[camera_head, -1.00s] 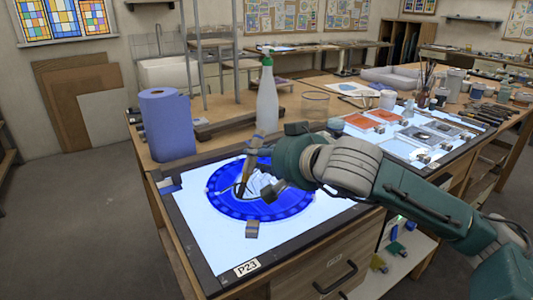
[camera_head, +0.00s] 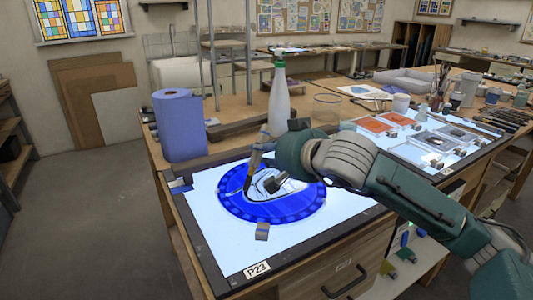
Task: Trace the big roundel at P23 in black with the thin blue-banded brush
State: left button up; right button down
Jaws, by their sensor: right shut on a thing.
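The big blue roundel (camera_head: 307,205) lies flat on the lit white panel marked P23 (camera_head: 257,270). Its rim is darker blue with paler spots, and curved dark lines show on its pale centre. My right gripper (camera_head: 260,165) comes in from the right over the roundel and is shut on a thin brush (camera_head: 254,165). The brush leans, with its dark tip low over the left part of the roundel. I cannot tell whether the tip touches the glass, and its band is too small to make out. My left gripper is out of view.
A small grey block (camera_head: 262,231) sits at the roundel's front edge. A blue paper roll (camera_head: 180,126) and a spray bottle (camera_head: 279,98) stand behind the panel. A second lit panel with red pieces (camera_head: 376,125) lies to the right.

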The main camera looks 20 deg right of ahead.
jog(key=shift+w+d, duration=0.3)
jog(key=shift+w, duration=0.45)
jog(key=shift+w+d+f+b, duration=0.15)
jog(key=shift+d+b, duration=0.45)
jog(key=shift+d, duration=0.55)
jog(key=shift+d, duration=0.1)
jog(key=shift+d, duration=0.2)
jog(key=shift+s+d+b, duration=0.15)
jog(key=shift+d+b, duration=0.15)
jog(key=shift+d, duration=0.25)
jog(key=shift+s+d+b, duration=0.15)
jog(key=shift+d+b, duration=0.1)
jog(key=shift+d, duration=0.25)
jog(key=shift+d, duration=0.15)
